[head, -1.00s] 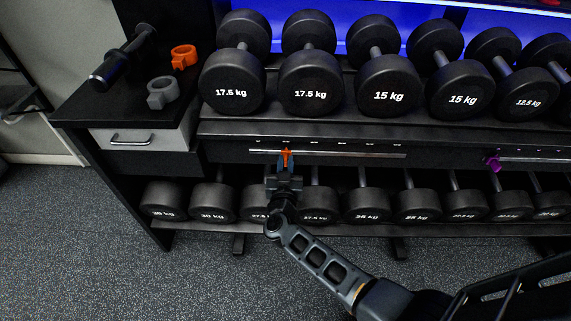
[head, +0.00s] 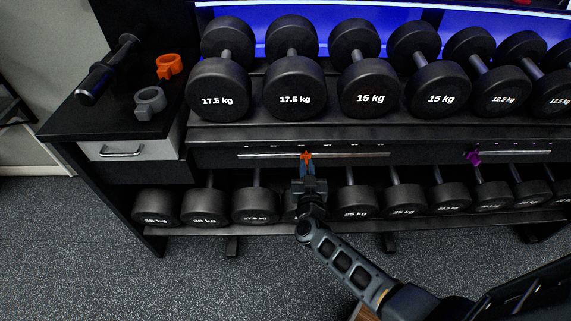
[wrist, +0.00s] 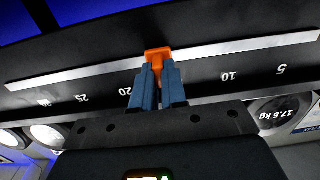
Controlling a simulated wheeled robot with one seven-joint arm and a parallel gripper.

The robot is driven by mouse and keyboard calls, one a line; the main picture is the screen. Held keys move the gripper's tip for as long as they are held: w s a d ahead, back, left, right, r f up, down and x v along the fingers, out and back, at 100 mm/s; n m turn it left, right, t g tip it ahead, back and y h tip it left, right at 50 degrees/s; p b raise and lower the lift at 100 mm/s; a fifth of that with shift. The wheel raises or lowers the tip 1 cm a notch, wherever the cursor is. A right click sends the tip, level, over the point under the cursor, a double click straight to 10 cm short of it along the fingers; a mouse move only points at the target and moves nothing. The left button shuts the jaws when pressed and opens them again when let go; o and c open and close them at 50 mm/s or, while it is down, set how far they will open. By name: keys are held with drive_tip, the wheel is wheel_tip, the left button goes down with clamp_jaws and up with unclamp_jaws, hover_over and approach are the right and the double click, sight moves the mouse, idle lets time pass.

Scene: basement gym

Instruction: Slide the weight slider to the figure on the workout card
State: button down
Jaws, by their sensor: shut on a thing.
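The orange weight slider (head: 306,157) sits on a pale metal rail (head: 350,155) on the front of the dumbbell rack. My gripper (head: 307,170) is shut on it with its blue fingers. In the wrist view, the slider (wrist: 157,56) stands between the printed figures 20 (wrist: 125,91) and 10 (wrist: 229,76), which appear upside down. The fingers hide the scale directly at the slider. The figures 5 (wrist: 280,71) and 25 (wrist: 82,98) also show. I cannot make out a workout card in these frames.
A purple slider (head: 472,158) sits on a second rail to the right. Dumbbells fill the shelves above and below the rail. A side top (head: 75,122) at left holds a grey collar (head: 149,102), an orange collar (head: 169,66) and a black handle (head: 108,70).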

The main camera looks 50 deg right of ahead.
drive_tip(key=s+d, duration=0.4)
drive_tip(key=s, duration=0.1)
drive_tip(key=shift+d+r, duration=0.15)
drive_tip(key=c, duration=1.3)
unclamp_jaws()
drive_tip(key=shift+o, duration=0.7)
drive_tip(key=v, duration=0.8)
drive_tip(key=shift+p, duration=0.4)
